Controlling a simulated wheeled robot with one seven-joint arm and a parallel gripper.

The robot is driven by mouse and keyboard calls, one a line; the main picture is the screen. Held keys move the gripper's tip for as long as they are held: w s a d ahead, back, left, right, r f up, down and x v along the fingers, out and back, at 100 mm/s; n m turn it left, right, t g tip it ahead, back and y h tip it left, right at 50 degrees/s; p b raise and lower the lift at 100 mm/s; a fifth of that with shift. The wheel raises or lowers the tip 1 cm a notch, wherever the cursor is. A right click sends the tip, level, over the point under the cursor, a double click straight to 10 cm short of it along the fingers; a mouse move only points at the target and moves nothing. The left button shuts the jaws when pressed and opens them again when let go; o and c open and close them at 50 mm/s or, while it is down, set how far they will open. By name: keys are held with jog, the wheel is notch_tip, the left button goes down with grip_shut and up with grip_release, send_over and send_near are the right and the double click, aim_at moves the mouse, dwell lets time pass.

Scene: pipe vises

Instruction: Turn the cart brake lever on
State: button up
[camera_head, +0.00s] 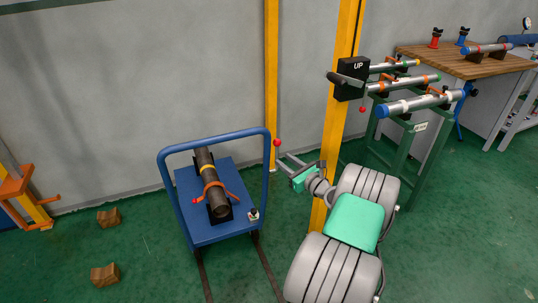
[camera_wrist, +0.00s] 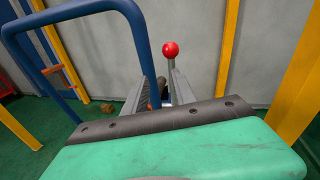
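The blue cart (camera_head: 190,232) stands on the floor with its tall tube handle (camera_head: 162,164). A lever with a red ball knob (camera_head: 277,142) shows just right of the handle. In the wrist view the red knob (camera_wrist: 170,48) stands upright on a grey rod beyond my fingers, right of the handle's tube (camera_wrist: 143,45). My gripper (camera_head: 281,161) reaches left toward the handle, just below the knob. In the wrist view its fingers (camera_wrist: 160,80) are apart, with the rod close to the right finger's tip. I cannot tell whether they touch. The lever's base is hidden.
A dark pipe (camera_head: 206,170) lies clamped on the cart. Yellow posts (camera_head: 271,60) stand behind and beside my arm. A black box marked UP (camera_head: 352,78) and a green pipe stand (camera_head: 421,150) are at right. Wooden blocks (camera_head: 105,274) lie on the floor at left.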

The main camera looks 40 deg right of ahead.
aim_at(277, 155)
jog(key=w+d+m, duration=0.1)
jog(key=w+d, duration=0.1)
jog(key=w, duration=0.4)
jog(key=shift+w+d+m+t+h, duration=0.25)
jog(key=shift+w+m+t+h, duration=0.05)
jog(key=shift+w+m, duration=0.1)
grip_shut()
dwell(1.1)
